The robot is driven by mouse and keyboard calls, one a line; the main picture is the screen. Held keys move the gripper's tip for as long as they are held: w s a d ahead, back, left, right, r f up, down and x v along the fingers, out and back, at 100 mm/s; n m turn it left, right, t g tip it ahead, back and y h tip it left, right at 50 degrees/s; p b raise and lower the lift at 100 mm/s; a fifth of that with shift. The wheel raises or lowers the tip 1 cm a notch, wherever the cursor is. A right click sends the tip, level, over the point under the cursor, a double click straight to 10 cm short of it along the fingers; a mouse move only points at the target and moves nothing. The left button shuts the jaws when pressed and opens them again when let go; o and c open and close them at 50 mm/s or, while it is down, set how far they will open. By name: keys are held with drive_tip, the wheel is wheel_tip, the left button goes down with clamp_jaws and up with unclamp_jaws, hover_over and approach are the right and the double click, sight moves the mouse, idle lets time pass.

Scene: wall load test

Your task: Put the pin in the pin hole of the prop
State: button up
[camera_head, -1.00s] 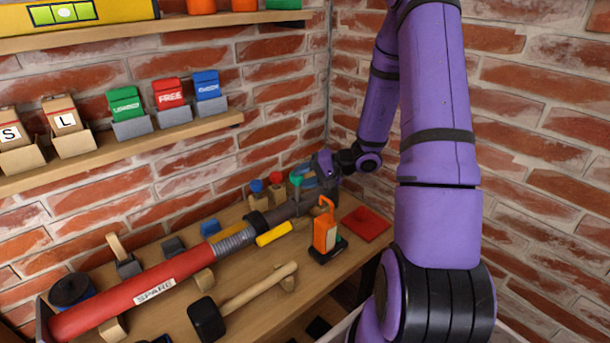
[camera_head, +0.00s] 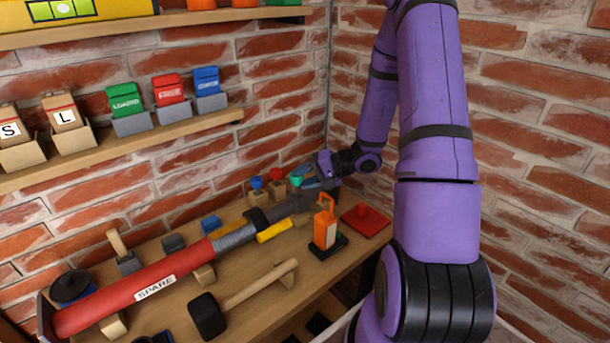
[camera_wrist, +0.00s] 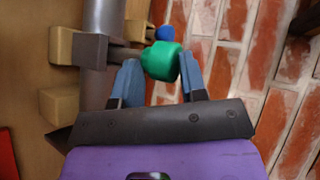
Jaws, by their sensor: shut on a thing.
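My gripper (camera_wrist: 160,66) is shut on the green head of the pin (camera_wrist: 163,61), one blue finger on each side. The pin's grey shank runs left in the wrist view to a dark grey collar on the prop's rod (camera_wrist: 103,20). I cannot tell whether the shank's tip is inside the hole, as the collar hides it. In the head view the prop (camera_head: 190,272) is a red tube marked SPARE, lying across the bench with its grey rod end towards my gripper (camera_head: 305,180). The green head (camera_head: 296,181) shows there in part.
A blue-topped pin (camera_head: 257,183) and a red-topped one (camera_head: 277,175) stand behind the rod. An orange lamp (camera_head: 324,228) and a red plate (camera_head: 365,221) are in front. A mallet (camera_head: 208,315) lies on the bench (camera_head: 258,322). The brick wall is close behind.

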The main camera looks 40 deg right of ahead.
drive_tip(key=shift+f, duration=0.15)
drive_tip(key=o, duration=1.8)
wheel_tip(320, 180, up, 8)
idle(0.6)
